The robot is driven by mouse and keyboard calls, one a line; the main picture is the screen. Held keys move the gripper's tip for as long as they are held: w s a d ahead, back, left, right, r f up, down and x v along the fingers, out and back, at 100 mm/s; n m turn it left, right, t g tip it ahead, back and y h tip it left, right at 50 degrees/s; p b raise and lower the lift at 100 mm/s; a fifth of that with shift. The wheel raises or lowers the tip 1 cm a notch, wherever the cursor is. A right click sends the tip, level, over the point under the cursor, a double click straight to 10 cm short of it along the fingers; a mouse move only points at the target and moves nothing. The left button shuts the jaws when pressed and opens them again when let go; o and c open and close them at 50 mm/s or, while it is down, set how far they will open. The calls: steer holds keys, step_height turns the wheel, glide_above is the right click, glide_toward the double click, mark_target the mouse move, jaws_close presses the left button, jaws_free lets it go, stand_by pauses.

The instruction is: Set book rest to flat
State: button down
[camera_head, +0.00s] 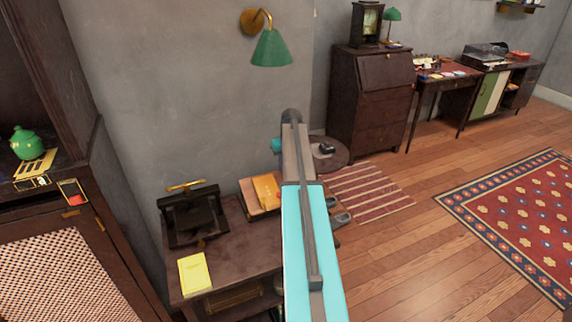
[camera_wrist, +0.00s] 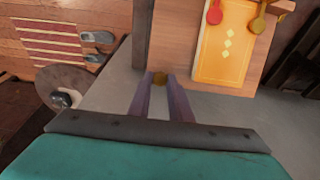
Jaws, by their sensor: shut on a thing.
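The book rest looks to be the wooden board (camera_head: 246,198) with an orange book (camera_head: 266,187) on it, on the dark side table by the wall. In the wrist view the board (camera_wrist: 178,35) and the orange book (camera_wrist: 226,42) lie just beyond my gripper. A red knob (camera_wrist: 214,13) and a brass knob (camera_wrist: 257,24) show at the book's far edge. In the head view my arm hides the gripper. The board's tilt is hard to tell.
A dark stand (camera_head: 193,218) with a brass bar and a yellow booklet (camera_head: 194,274) share the side table (camera_head: 230,262). A green wall lamp (camera_head: 270,48) hangs above. A cabinet (camera_head: 62,255) stands at the left. The floor (camera_head: 420,215) at the right is open.

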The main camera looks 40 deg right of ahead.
steer(key=shift+w+d+f+g, duration=0.3)
steer(key=shift+w+f+g, duration=0.2)
steer(key=shift+w+f, duration=0.35)
steer(key=shift+w+d+f+b, duration=0.15)
steer(key=shift+w+f+b, duration=0.25)
steer(key=shift+f, duration=0.3)
steer(key=shift+w+d+f+b, duration=0.15)
steer(key=shift+w+f+b, duration=0.2)
steer(key=shift+f, duration=0.3)
steer(key=shift+r, duration=0.1)
steer(key=c, duration=1.6)
jaws_free()
steer(key=shift+w, duration=0.1)
